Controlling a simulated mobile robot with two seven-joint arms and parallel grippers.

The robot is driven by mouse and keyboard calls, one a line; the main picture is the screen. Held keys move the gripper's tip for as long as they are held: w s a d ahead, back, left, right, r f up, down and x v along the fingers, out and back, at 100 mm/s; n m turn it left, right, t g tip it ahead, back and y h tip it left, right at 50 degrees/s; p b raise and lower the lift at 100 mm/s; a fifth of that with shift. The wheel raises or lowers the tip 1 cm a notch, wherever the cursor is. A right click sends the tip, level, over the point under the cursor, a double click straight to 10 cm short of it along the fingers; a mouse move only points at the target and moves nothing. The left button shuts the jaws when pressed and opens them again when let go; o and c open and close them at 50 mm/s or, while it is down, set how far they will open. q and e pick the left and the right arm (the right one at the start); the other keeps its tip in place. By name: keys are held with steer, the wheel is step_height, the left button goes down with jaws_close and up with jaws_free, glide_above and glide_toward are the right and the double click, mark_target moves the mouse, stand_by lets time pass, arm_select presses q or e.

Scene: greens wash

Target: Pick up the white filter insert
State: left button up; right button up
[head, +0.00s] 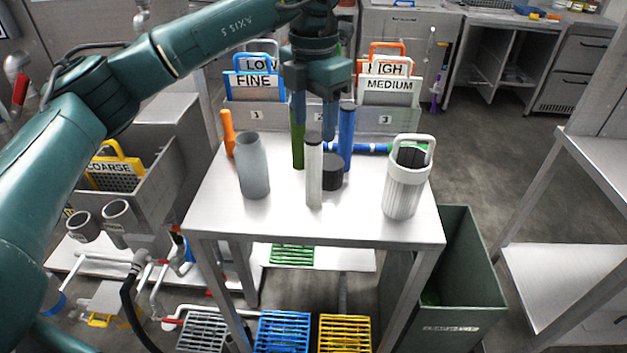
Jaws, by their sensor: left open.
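The white filter insert (314,178) is a slim pale cylinder with a darker top. It stands upright near the middle of the steel table (282,218). My left gripper (314,128) points down from above, open and empty. Its two fingers show to either side of the insert's top. I cannot tell whether they are around it or behind it. A green cylinder (298,150) stands just left of the insert and a blue cylinder (347,140) stands behind it to the right. My right gripper is not in view.
A black round piece (333,172) sits close right of the insert. A grey bottle (253,168), an orange cylinder (228,133) and a white handled canister (404,190) stand around it. Labelled bins (262,118) line the back. The table's front strip is clear.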

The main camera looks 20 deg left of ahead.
mark_target(314, 137)
arm_select(q)
step_height(314, 137, down, 4)
steer(key=shift+r, duration=0.1)
steer(key=shift+c, duration=0.4)
jaws_close()
